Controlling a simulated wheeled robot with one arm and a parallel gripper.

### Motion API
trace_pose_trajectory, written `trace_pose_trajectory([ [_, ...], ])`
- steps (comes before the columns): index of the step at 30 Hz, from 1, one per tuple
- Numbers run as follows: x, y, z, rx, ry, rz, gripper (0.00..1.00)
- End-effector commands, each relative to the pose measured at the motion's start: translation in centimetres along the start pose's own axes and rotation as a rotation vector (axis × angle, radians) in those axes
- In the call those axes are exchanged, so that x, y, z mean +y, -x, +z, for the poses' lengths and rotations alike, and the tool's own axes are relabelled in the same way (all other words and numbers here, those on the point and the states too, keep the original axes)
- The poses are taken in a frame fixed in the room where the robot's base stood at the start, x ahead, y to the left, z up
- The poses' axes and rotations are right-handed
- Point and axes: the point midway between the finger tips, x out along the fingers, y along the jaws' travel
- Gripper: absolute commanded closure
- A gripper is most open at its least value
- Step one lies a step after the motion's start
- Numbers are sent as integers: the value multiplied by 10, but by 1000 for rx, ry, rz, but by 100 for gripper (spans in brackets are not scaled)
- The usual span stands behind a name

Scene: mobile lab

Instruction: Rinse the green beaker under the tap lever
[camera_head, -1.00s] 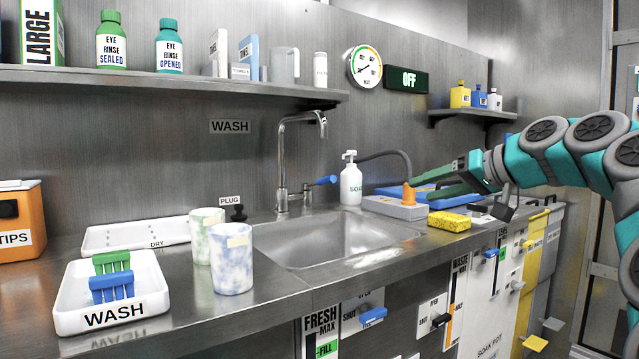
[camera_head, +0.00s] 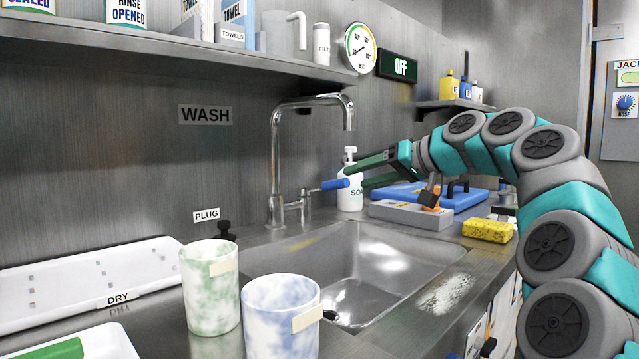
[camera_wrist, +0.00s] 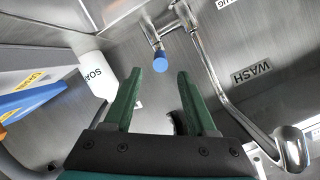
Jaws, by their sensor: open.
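The green marbled beaker (camera_head: 210,288) stands upright on the counter left of the sink, behind the blue marbled beaker (camera_head: 281,318). The tap (camera_head: 276,150) rises behind the sink, with its blue-tipped lever (camera_head: 334,185) pointing right. My gripper (camera_head: 352,172) is open and empty, its green fingers pointing left toward the lever. In the wrist view, the blue lever tip (camera_wrist: 160,62) shows just ahead of and between the fingertips (camera_wrist: 158,82), apart from them. The green beaker is not in the wrist view.
The empty sink (camera_head: 350,250) lies in front of the tap. The soap bottle (camera_head: 350,190) stands close behind my gripper. The drying tray (camera_head: 90,280) lies at left; a shelf (camera_head: 180,45) hangs above.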

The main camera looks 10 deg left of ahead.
Motion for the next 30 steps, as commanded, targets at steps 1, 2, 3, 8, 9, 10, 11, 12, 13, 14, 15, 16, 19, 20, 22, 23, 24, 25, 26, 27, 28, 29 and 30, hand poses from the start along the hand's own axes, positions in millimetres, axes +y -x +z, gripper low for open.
trace_pose_trajectory([
  [1, 0, -2, 0, 0, 0, 0, 43],
  [2, 0, -4, 0, -1, 0, 0, 43],
  [3, 0, -7, 0, -1, 0, 0, 43],
  [8, 1, -27, 2, -4, 0, 0, 43],
  [9, 1, -32, 2, -4, 0, -1, 43],
  [10, 1, -37, 2, -4, -1, -1, 43],
  [11, 0, -42, 2, -4, -1, -1, 43],
  [12, 0, -48, 2, -5, -1, -1, 43],
  [13, 0, -53, 2, -5, -1, -1, 43],
  [14, 0, -58, 2, -5, -1, -1, 43],
  [15, 1, -63, 2, -5, -2, 0, 43],
  [16, 1, -66, 2, -5, -1, 1, 43],
  [19, 1, -74, 1, -2, 0, 0, 43],
  [20, 0, -75, 0, -1, 0, 0, 43],
  [22, 0, -77, 0, -1, 0, -1, 43],
  [23, 0, -77, 0, -1, 0, -1, 43],
  [24, 0, -77, 0, 0, 0, -1, 43],
  [25, 0, -77, 0, 0, 0, -1, 43],
  [26, 0, -77, 0, 0, 0, -1, 43],
  [27, 0, -77, 0, -1, 0, -1, 43],
  [28, 0, -77, 0, 0, 0, -1, 43],
  [29, 0, -77, 0, 0, 0, -1, 45],
  [30, 0, -77, 0, 0, 0, -1, 50],
])
